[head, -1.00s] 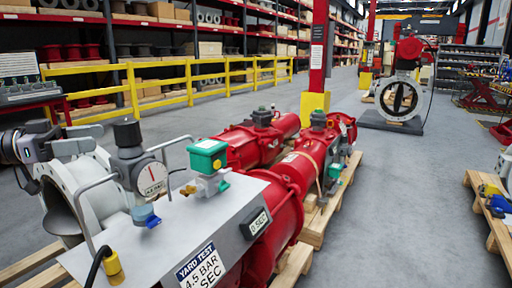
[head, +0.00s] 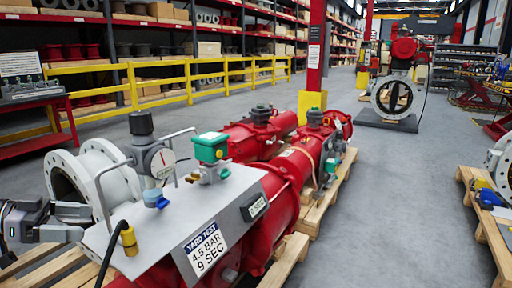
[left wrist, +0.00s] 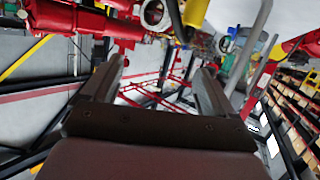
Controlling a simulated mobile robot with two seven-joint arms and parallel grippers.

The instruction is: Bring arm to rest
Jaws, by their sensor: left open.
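My left gripper (head: 85,222) comes in at the lower left of the head view, left of the grey panel (head: 130,238) and in front of the white flanged valve body (head: 62,178). Its two fingers are apart, with nothing held between them. In the left wrist view the same gripper (left wrist: 160,75) shows two dark fingers spread wide and empty. The grey panel carries a gauge (head: 162,163), a green-topped fitting (head: 211,148) and a yard test label (head: 206,247). A large red actuator (head: 275,195) lies behind it. My right gripper is not in view.
Wooden pallets (head: 326,205) lie under the red equipment. Another pallet (head: 482,222) with parts stands at the right edge. A red post with a yellow base (head: 312,102) and a yellow railing (head: 190,80) stand behind. The grey floor (head: 395,200) is clear between the pallets.

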